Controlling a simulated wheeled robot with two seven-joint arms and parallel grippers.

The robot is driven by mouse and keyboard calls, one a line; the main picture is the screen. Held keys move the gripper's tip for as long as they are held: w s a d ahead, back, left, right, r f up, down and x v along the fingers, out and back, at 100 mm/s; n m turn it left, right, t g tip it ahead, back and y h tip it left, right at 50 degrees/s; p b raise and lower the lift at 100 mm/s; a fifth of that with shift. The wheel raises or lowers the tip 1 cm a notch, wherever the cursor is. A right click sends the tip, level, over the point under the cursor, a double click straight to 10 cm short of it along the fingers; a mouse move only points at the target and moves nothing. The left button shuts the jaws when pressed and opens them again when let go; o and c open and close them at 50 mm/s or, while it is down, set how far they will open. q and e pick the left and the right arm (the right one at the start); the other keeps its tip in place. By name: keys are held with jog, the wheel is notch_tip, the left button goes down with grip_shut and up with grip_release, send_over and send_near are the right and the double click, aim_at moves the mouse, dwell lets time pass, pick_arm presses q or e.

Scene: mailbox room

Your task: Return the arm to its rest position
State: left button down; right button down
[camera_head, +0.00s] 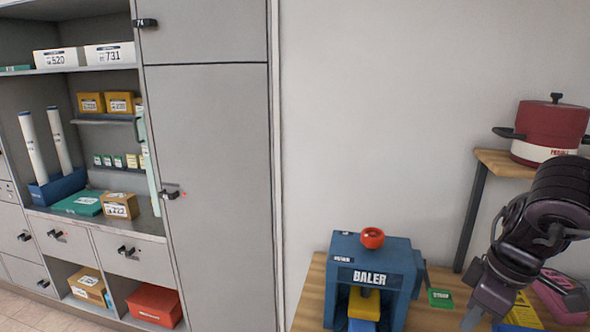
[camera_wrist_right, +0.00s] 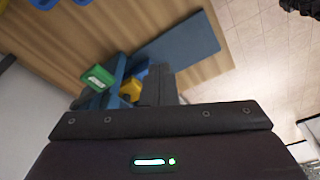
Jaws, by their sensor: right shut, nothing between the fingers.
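My right arm (camera_head: 545,215) comes in from the right in the head view and reaches down over the wooden table. My right gripper (camera_head: 478,318) is at the end of it, at the bottom edge, right of the blue baler (camera_head: 355,255). The gripper is shut and holds nothing. In the right wrist view its dark fingers (camera_wrist_right: 158,85) show above the wrist housing, with blue and yellow parts just beyond them. My left gripper is not in view.
A green box (camera_head: 440,298) lies beside the baler on the table (camera_head: 310,295). A red pot (camera_head: 550,130) stands on a raised shelf (camera_head: 500,160) at the right. A yellow item (camera_head: 522,312) and a pink item (camera_head: 560,298) lie near my arm. Grey cabinets (camera_head: 210,170) fill the left.

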notch_tip(320, 180, down, 17)
jog(key=m+t, duration=0.1)
jog(key=t, duration=0.7)
jog(key=s+f+m+h, duration=0.1)
jog(key=s, duration=0.1)
jog(key=s+a+f+m+h, duration=0.1)
jog(key=s, duration=0.1)
jog(key=s+a+f+m+g, duration=0.1)
jog(key=s+f+m, duration=0.1)
jog(key=shift+s+a+h, duration=0.1)
jog(key=shift+a+h, duration=0.15)
jog(key=shift+h, duration=0.15)
jog(key=s+a+m+g+y, duration=0.1)
jog(key=s+a+m+g, duration=0.1)
jog(key=s+a+g, duration=0.45)
jog(key=s+f, duration=0.2)
jog(key=f, duration=1.4)
jog(key=s+f, duration=0.2)
jog(key=f, duration=1.3)
jog(key=s+d+f+g, duration=0.1)
jog(key=s+d+f, duration=0.2)
jog(key=s+f, duration=1.5)
jog(key=shift+s, duration=0.95)
